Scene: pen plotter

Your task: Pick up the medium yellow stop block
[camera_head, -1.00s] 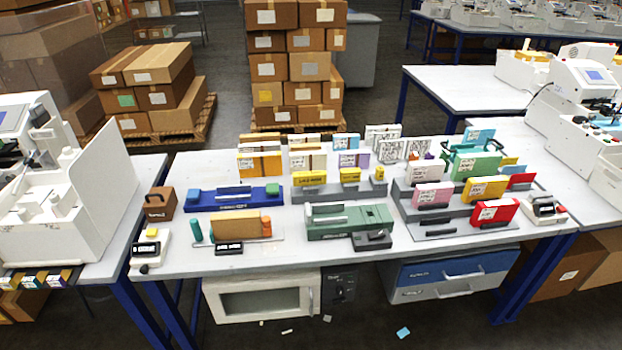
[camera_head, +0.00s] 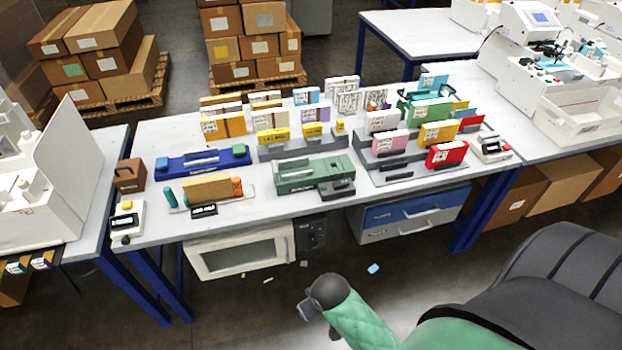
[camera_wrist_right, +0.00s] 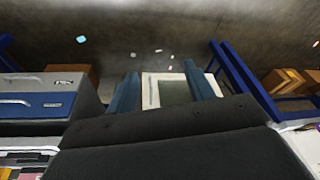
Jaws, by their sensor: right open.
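Three yellow stop blocks stand in a row on a grey stepped stand (camera_head: 290,148) at the middle back of the bench. The medium yellow stop block (camera_head: 313,129) is the middle one, between the larger yellow block (camera_head: 273,135) on its left and the smallest (camera_head: 340,125) on its right. My right gripper (camera_wrist_right: 164,90) shows in the right wrist view with two blue fingers wide apart and nothing between them. In the head view my right arm enters at the lower right, in front of the bench, far from the blocks. My left gripper is out of view.
A green fixture (camera_head: 315,175) stands in front of the grey stand, with a blue rail (camera_head: 202,161) to the left. Boxed cards and a red block (camera_head: 447,154) crowd the right. A white microwave (camera_head: 240,255) and blue drawer unit (camera_head: 415,208) sit under the bench.

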